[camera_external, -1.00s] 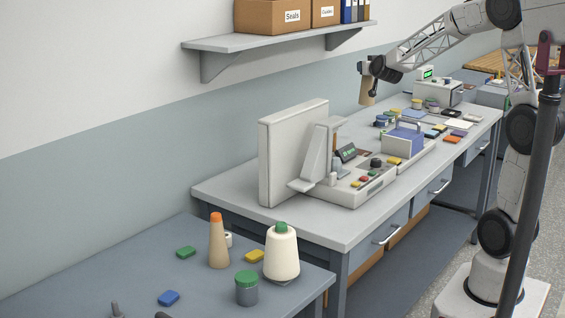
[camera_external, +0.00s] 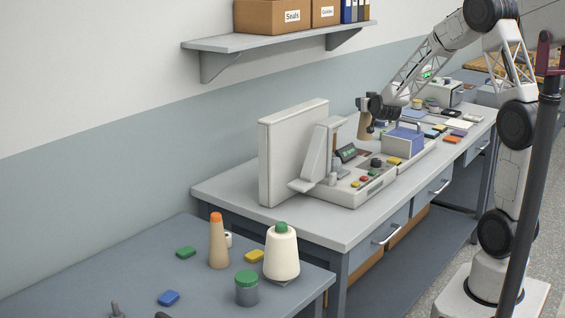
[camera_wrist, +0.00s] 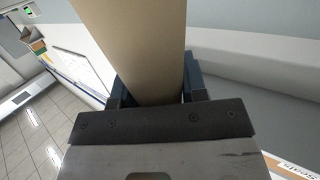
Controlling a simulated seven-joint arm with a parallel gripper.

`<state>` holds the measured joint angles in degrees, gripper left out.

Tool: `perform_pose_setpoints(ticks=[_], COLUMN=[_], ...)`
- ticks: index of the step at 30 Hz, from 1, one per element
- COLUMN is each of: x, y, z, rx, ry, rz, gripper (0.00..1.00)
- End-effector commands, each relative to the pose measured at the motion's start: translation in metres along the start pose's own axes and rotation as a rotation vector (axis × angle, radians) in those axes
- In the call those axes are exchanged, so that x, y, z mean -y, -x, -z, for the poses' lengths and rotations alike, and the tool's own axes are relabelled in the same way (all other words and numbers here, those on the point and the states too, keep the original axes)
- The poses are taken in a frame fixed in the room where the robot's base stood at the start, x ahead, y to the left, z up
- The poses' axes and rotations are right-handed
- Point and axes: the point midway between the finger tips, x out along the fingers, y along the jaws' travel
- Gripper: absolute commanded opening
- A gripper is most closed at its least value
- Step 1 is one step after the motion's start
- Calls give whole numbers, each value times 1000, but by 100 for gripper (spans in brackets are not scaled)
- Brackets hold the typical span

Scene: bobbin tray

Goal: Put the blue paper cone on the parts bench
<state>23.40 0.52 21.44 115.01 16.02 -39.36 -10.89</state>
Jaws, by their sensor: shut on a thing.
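My gripper (camera_external: 369,106) is shut on a tan paper cone (camera_external: 365,128), held above the long grey bench (camera_external: 230,190). The cone also fills the top middle of the wrist view (camera_wrist: 135,45), between my gripper's fingers (camera_wrist: 155,85). No blue shows on its visible part, and its tip is hidden. Another tan cone with an orange tip (camera_external: 218,243) stands upright on the nearer blue-grey bench (camera_external: 110,275). I cannot tell which bench is the parts bench.
A white panel (camera_external: 285,150), a control box (camera_external: 350,190) and a blue box with a handle (camera_external: 405,142) stand on the long bench. A cream thread cone (camera_external: 281,255) and a green-lidded jar (camera_external: 247,290) stand on the nearer bench. A wall shelf (camera_external: 270,38) holds boxes.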

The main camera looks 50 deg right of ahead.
Motion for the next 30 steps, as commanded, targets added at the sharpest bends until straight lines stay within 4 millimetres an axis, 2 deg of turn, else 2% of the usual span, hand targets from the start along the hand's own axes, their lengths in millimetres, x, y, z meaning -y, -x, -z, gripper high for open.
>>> perform_pose_setpoints(ticks=[13,30], x=[0,0], y=[-2,-8], z=[-9,-53], rx=[1,2], ry=[0,0], rz=[0,0], gripper=[0,0])
